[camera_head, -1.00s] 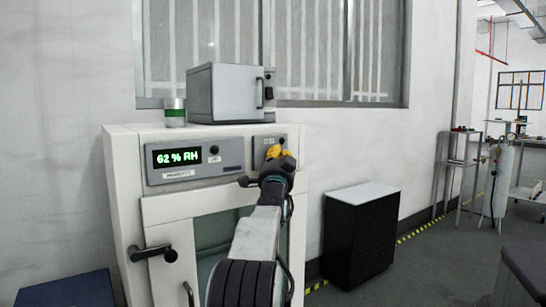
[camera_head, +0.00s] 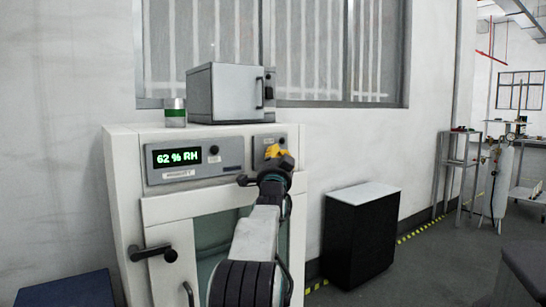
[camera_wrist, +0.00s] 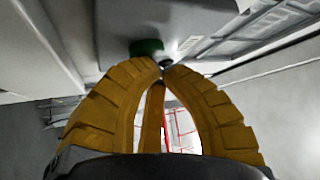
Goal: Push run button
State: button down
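A white cabinet (camera_head: 125,190) carries a grey control strip with a green lit display (camera_head: 177,156) reading 62 % RH. A smaller grey panel (camera_head: 258,141) sits at its right end, partly covered by my gripper. My gripper (camera_head: 275,150) has yellow fingers and is in front of this panel. In the wrist view the fingertips of my gripper (camera_wrist: 161,70) meet, with nothing seen between them. A green round button (camera_wrist: 147,47) shows just beyond the tips, with a small label (camera_wrist: 188,42) beside it. I cannot tell whether the tips touch the button.
A grey box oven (camera_head: 225,92) and a small green-banded container (camera_head: 175,113) stand on the cabinet top. A black door handle (camera_head: 153,252) juts out below left. A black cabinet with a white top (camera_head: 362,194) stands to the right.

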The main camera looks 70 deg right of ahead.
jog(key=shift+s+a+b, duration=0.3)
jog(key=shift+b, duration=0.4)
dwell(0.9)
